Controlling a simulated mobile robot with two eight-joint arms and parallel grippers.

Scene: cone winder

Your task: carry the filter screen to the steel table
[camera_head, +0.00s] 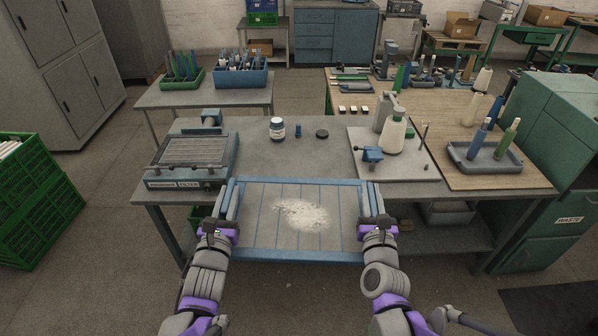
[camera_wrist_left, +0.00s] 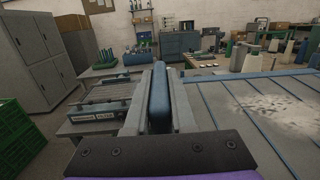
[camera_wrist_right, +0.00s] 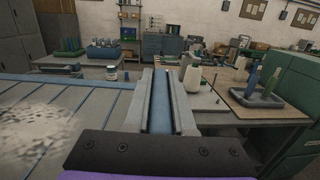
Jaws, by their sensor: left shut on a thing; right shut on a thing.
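The filter screen (camera_head: 262,232) is a grey panel with a blue frame and blue ribs, with a pale patch of lint or dust on its middle. I hold it roughly level in front of the steel table (camera_head: 262,160), its far edge overlapping the table's front edge in the head view. My left gripper (camera_head: 229,205) is shut on the screen's left frame bar, also seen in the left wrist view (camera_wrist_left: 158,98). My right gripper (camera_head: 371,203) is shut on the right frame bar, which shows in the right wrist view (camera_wrist_right: 161,105). Whether the screen touches the table is unclear.
A machine labelled FILTER (camera_head: 192,160) stands on the table's left. A grey tray (camera_head: 485,158) is at right. The table's front middle looks clear.

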